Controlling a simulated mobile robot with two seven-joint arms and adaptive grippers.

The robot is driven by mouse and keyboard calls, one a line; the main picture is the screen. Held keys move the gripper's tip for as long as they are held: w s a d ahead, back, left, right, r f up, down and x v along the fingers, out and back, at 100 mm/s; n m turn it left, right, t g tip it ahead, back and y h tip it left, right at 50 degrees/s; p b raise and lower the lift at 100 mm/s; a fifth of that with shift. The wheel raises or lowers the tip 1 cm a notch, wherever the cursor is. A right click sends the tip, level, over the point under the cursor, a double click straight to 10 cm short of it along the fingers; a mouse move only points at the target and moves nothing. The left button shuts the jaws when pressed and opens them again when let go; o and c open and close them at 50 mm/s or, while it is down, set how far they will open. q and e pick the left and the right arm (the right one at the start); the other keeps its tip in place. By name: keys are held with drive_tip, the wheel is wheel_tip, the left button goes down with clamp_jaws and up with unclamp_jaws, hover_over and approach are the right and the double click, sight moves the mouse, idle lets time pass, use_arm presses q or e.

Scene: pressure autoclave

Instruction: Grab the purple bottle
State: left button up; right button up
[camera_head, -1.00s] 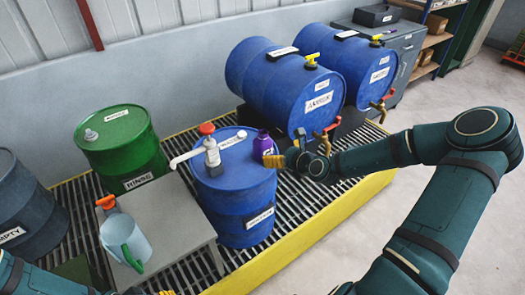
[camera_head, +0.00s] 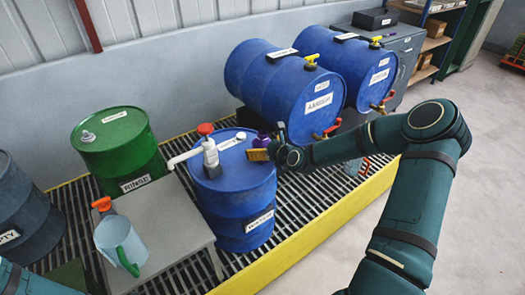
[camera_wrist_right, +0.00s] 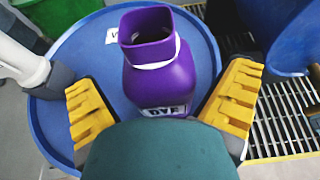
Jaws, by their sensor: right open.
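The purple bottle (camera_wrist_right: 158,70) stands upright on top of the blue drum (camera_wrist_right: 75,65), with an open square mouth, a white band and a label reading DYE. In the head view only a sliver of the purple bottle (camera_head: 263,136) shows behind my right gripper (camera_head: 262,150). In the right wrist view my right gripper (camera_wrist_right: 165,112) is open, with one yellow-padded finger on each side of the bottle. Gaps show between the pads and the bottle's upper body; its lower part is hidden by my own green wrist part. My left gripper is out of view; only a bit of arm shows.
A white pump with a red top (camera_head: 208,145) stands on the same drum, left of the bottle. Two blue drums (camera_head: 285,75) lie on their sides behind. A grey table (camera_head: 165,225) holds a light-blue jug (camera_head: 120,245). A yellow-edged grating (camera_head: 330,215) lies beneath.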

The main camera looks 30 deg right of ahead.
drive_tip(key=c, duration=1.4)
